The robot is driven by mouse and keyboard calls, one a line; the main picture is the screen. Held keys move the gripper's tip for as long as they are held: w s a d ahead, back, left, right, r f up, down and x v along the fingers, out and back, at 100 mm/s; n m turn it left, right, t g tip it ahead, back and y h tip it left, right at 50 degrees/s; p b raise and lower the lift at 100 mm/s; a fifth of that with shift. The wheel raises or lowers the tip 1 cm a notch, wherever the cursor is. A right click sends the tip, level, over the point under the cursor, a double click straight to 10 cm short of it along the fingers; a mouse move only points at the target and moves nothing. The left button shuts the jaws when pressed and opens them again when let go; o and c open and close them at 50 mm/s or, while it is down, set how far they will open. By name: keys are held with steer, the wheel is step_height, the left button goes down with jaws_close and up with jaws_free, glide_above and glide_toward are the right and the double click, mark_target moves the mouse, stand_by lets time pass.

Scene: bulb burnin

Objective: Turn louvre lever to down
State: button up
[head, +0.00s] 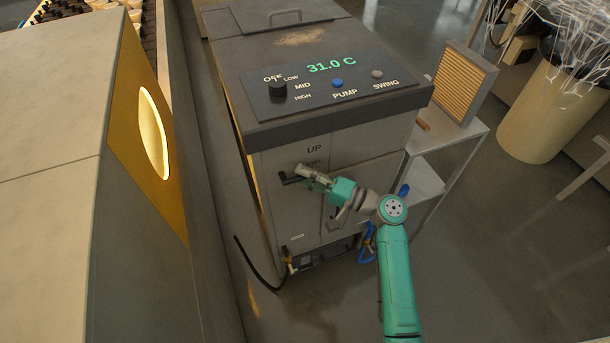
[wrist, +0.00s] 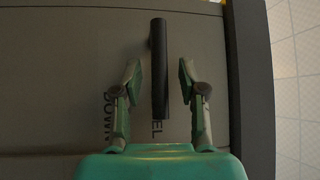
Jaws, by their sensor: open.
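The louvre lever is a black bar on the grey front of the cooler cabinet. In the head view its dark end (head: 290,181) shows left of my gripper (head: 308,175), below the UP label (head: 314,149). A label under UP is partly covered by my gripper. In the wrist view the lever (wrist: 159,65) lies between the two spread fingers of my gripper (wrist: 160,78), with a gap on each side. The DOWN label (wrist: 107,118) shows by the left finger and the end of another label, "EL" (wrist: 157,128), beside the lever. The lever appears roughly level.
The cabinet's top panel (head: 340,88) has a black knob (head: 278,90), a blue PUMP button (head: 337,83) and a 31.0 C display. A small shelf (head: 424,178) stands right. Hoses (head: 258,272) lie low down.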

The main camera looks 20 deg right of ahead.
jaws_close()
steer(key=shift+f, duration=0.1)
stand_by(0.3)
steer(key=m+t, duration=0.1)
steer(key=f+m+t, duration=0.1)
steer(key=m, duration=0.1)
steer(key=shift+a+f+y, duration=0.15)
steer(key=shift+f+y, duration=0.1)
steer(key=shift+y, duration=0.15)
steer(key=shift+a+f+m+t+h, duration=0.2)
steer(key=shift+f+m+t, duration=0.1)
steer(key=shift+m+t, duration=0.65)
steer(key=shift+a+f+m+t+h, duration=0.15)
steer(key=shift+f+m+t+h, duration=0.1)
steer(key=shift+m+t, duration=0.7)
steer(key=shift+a+f+m+t+h, duration=0.15)
steer(key=shift+f+m+t, duration=0.15)
steer(key=shift+m+t, duration=0.65)
steer(key=shift+m+g, duration=0.25)
steer(key=shift+m, duration=0.1)
jaws_free()
